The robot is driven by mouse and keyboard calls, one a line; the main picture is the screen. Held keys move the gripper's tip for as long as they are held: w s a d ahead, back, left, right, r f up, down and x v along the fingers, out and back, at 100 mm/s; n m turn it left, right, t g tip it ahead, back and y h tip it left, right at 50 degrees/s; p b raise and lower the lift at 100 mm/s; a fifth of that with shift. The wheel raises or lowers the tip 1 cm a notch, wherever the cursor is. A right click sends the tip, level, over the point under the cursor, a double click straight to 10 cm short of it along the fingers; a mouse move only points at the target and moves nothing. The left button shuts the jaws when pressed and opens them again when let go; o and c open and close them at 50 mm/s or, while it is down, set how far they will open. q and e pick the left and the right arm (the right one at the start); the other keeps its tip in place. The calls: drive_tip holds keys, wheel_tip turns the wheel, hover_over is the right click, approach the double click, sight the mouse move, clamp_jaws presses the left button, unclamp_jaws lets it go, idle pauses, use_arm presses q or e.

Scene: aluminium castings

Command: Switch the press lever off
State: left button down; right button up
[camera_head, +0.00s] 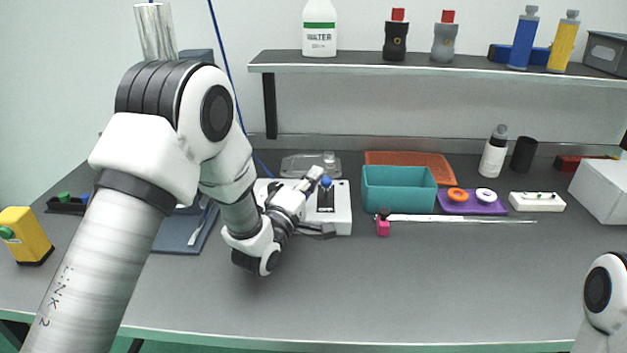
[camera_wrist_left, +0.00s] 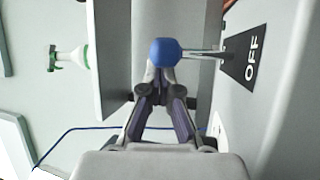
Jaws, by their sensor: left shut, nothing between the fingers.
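The press lever has a blue knob (camera_head: 326,181) on a thin metal rod and stands on a white box (camera_head: 342,215) with a black plate. In the left wrist view the knob (camera_wrist_left: 165,51) is right at my fingertips, its rod running right to the panel. A black label reading OFF (camera_wrist_left: 243,62) lies beyond the rod. My left gripper (camera_head: 312,176) is shut and empty, just left of the knob in the head view; it also shows in the left wrist view (camera_wrist_left: 160,78). Whether it touches the knob I cannot tell. My right gripper is out of view.
A teal bin (camera_head: 398,190) stands right of the white box, with an orange tray (camera_head: 410,158) behind it. A clear dish (camera_head: 300,165) lies behind the box. A shelf (camera_head: 440,68) with bottles is above. The front of the table is clear.

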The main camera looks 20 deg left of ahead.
use_arm(q)
drive_tip(key=shift+s+a+f, duration=0.1)
drive_tip(key=shift+s+f, duration=0.05)
drive_tip(key=shift+s, duration=0.05)
drive_tip(key=v, duration=0.7)
drive_tip(key=shift+s, duration=0.1)
